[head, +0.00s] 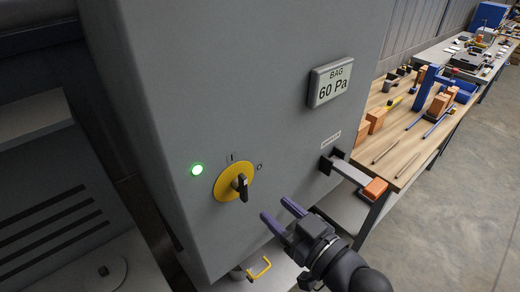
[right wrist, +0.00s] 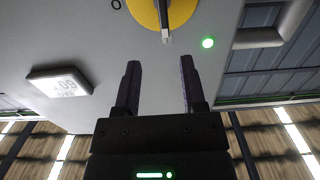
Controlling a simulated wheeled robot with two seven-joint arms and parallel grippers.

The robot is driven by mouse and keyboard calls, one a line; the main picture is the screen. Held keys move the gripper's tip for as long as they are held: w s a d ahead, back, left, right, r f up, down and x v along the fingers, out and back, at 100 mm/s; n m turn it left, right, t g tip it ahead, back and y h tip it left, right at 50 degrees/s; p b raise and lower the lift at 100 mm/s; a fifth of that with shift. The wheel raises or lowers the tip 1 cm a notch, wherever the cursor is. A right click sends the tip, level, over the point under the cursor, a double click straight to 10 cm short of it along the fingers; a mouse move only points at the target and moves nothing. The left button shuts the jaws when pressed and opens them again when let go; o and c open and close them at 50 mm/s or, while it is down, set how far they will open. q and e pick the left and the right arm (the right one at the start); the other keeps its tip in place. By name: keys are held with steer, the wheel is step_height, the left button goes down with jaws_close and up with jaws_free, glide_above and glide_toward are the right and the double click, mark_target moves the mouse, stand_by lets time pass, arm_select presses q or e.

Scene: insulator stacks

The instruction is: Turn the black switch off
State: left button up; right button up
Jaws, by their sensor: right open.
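The black switch (head: 241,187) is a knob with a black handle on a round yellow plate (head: 222,184), on the front of a grey cabinet. An I mark is above the plate and an O mark to its upper right. The handle stands roughly upright in the head view. My right gripper (head: 276,208) is open and empty, to the lower right of the switch and apart from it. In the right wrist view, the open fingers (right wrist: 160,66) point toward the switch (right wrist: 165,20), which is partly cut off at the top. My left gripper is not in view.
A green lamp (head: 197,170) glows left of the switch. A wooden workbench (head: 405,145) with tools stands behind.

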mark_target(245, 183)
steer(key=x, duration=1)
steer(key=shift+s+a+r, duration=0.2)
steer(key=shift+r, duration=0.15)
jaws_close()
